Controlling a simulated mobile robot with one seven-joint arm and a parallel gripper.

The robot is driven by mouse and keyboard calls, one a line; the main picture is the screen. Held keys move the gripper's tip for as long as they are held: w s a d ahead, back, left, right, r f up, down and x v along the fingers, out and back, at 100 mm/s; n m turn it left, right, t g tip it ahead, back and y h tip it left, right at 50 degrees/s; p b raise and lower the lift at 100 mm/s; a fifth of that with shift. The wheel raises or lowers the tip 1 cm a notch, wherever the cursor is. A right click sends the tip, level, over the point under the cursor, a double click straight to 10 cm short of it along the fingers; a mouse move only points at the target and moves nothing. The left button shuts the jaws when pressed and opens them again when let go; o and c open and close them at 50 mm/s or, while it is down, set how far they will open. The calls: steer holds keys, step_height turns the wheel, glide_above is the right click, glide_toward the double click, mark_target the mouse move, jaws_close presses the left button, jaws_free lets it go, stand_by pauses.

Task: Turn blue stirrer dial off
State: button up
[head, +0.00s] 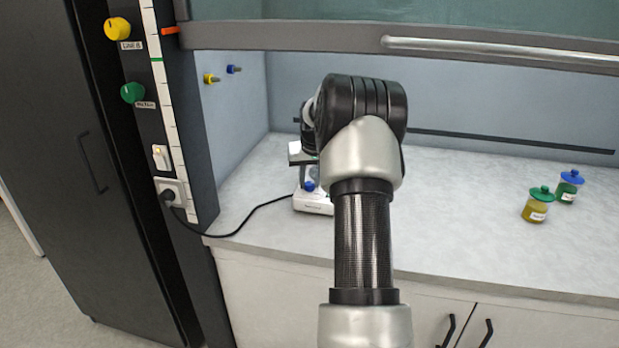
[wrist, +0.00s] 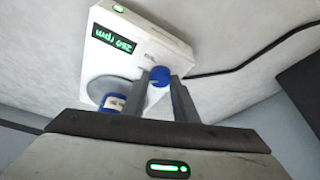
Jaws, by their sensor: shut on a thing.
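The white stirrer (wrist: 100,62) stands on the bench, with a lit green rpm display (wrist: 116,47), upside down in the wrist view. Its blue dial (wrist: 160,76) is on the front edge area, between the fingertips of my gripper (wrist: 158,84), which is shut on it. In the head view the blue dial (head: 309,186) shows low on the stirrer (head: 313,203), left of my arm. My arm hides much of the stirrer and the gripper there.
A black cable (head: 262,208) runs from the stirrer to a wall outlet (head: 168,192). Two jars, green-capped (head: 537,206) and blue-capped (head: 569,186), stand on the right. The raised hood sash (head: 450,46) is above. The bench between arm and jars is clear.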

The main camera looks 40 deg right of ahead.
steer(key=n+p, duration=0.1)
steer(key=n, duration=0.1)
steer(key=n+y+p, duration=0.1)
steer(key=n, duration=0.1)
steer(key=n+y+p, duration=0.1)
steer(key=n+p, duration=0.1)
steer(key=shift+d+r+t, duration=0.1)
steer(key=shift+d+t, duration=0.15)
steer(key=shift+t, duration=0.05)
steer(key=n+y+p, duration=0.1)
steer(key=n, duration=0.1)
steer(key=n+y+p, duration=0.1)
steer(key=n, duration=0.2)
steer(key=shift+d+g, duration=0.1)
steer(key=shift+g, duration=0.3)
steer(key=o, duration=1.1)
steer(key=shift+c, duration=0.2)
steer(key=v, duration=0.7)
steer(key=shift+s+p, duration=0.15)
steer(key=shift+p, duration=0.2)
steer(key=shift+d+r, duration=0.1)
